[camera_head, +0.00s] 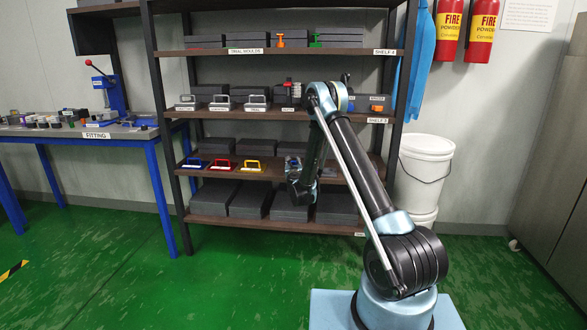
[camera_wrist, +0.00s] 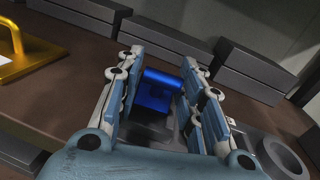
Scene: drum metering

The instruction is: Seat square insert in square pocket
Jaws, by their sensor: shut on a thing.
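My gripper (camera_wrist: 160,72) is shut on a blue block (camera_wrist: 155,92), which shows between its two fingers in the wrist view. The block's top face is smooth and bright blue; its lower part is in shadow. I take it to be the square insert, but its full outline is hidden by the fingers. A dark grey piece lies just below it, mostly hidden by my gripper. I cannot make out the square pocket or tell whether the block touches anything beneath. In the head view my arm reaches to the shelf with the coloured handled plates, and its own links hide the block.
A yellow handled plate (camera_head: 250,166) is on the shelf left of my gripper, beside a red one (camera_head: 222,165) and a blue one (camera_head: 194,163). A grey part with a round opening (camera_wrist: 283,157) is close on the right. Dark blocks (camera_wrist: 180,43) line the shelf's back.

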